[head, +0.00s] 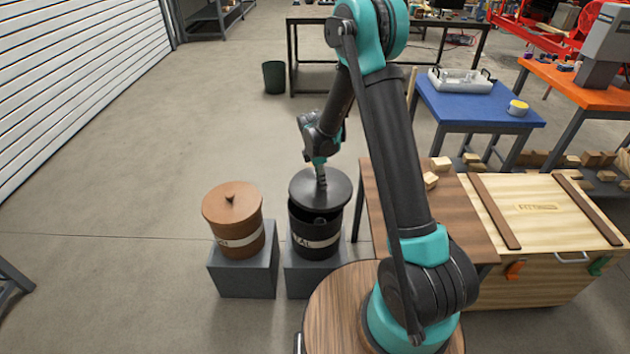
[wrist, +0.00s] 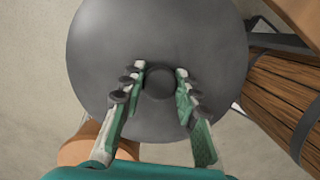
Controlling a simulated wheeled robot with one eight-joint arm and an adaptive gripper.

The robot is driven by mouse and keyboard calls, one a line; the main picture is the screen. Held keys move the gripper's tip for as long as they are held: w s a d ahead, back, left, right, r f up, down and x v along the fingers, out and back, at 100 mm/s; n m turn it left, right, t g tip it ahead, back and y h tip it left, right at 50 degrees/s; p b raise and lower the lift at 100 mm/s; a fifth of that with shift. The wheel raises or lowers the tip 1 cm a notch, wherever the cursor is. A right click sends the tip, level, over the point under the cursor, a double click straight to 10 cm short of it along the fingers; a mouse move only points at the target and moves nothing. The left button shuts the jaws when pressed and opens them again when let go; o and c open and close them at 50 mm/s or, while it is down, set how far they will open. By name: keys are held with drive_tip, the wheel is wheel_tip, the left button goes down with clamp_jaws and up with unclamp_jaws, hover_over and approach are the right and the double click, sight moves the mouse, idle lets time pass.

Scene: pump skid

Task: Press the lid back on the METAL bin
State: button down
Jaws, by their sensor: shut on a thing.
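The METAL bin (head: 315,239) is a black bin with a pale label band, standing on a grey block. Its dark grey round lid (head: 335,188) is over the bin's mouth, with a dark gap showing between lid and bin at the front. The lid looks raised from the rim; whether any edge touches is hidden. My gripper (head: 321,180) is above the lid, shut on its knob. In the wrist view, the fingers of my gripper (wrist: 160,79) stand on both sides of the round knob (wrist: 160,84) at the centre of the lid (wrist: 105,40).
A brown lidded bin (head: 233,215) stands on its own grey block just left. A wooden table edge (head: 378,205) and a wooden crate (head: 545,210) are to the right. Open floor (head: 130,190) lies to the left.

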sight(315, 187)
drive_tip(key=a+n, duration=0.2)
drive_tip(key=shift+f+n, duration=0.25)
drive_tip(key=shift+n, duration=0.05)
drive_tip(key=shift+f, duration=3.15)
drive_tip(key=shift+d+f, duration=0.1)
drive_tip(key=shift+f, duration=0.05)
drive_tip(key=c, duration=0.6)
unclamp_jaws()
drive_tip(key=shift+o, duration=0.2)
drive_tip(key=shift+r, duration=3.5)
drive_tip(key=shift+c, duration=0.3)
clamp_jaws()
